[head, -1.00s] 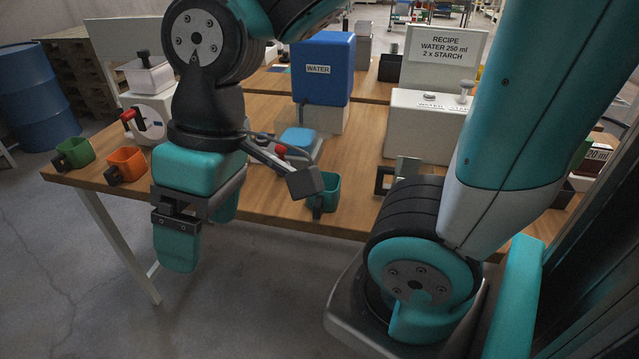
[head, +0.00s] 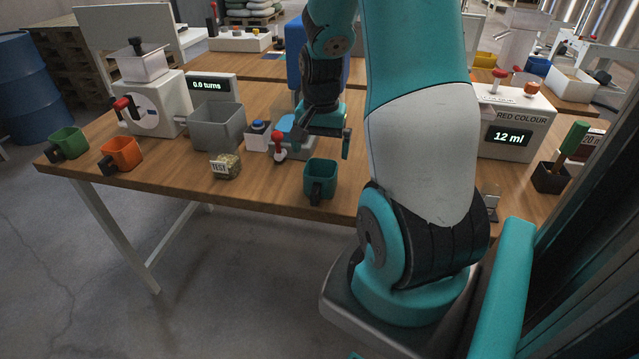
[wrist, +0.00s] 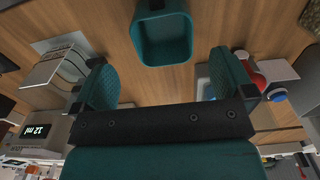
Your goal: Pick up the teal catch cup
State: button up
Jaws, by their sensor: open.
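The teal catch cup (head: 320,178) stands upright near the front edge of the wooden table in the head view, with its dark handle toward the edge. It is empty in the wrist view (wrist: 163,40), where its open top faces the camera. My gripper (head: 322,140) is above and just behind the cup in the head view. In the wrist view my gripper (wrist: 160,82) is open and empty, its two teal fingers spread apart. The cup lies beyond the fingertips, roughly centred between them, and does not touch them.
Left of the cup are a red-handled lever (head: 279,148), a TEST block (head: 227,167) and a grey bin (head: 217,127). An orange cup (head: 121,154) and a green cup (head: 68,143) stand farther left. A RED COLOUR dispenser (head: 515,125) stands at right.

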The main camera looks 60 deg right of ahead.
aim_at(320, 182)
notch_tip(320, 182, down, 10)
jog(key=shift+w+f+p, duration=0.1)
jog(key=shift+p, duration=0.2)
jog(key=c, duration=0.8)
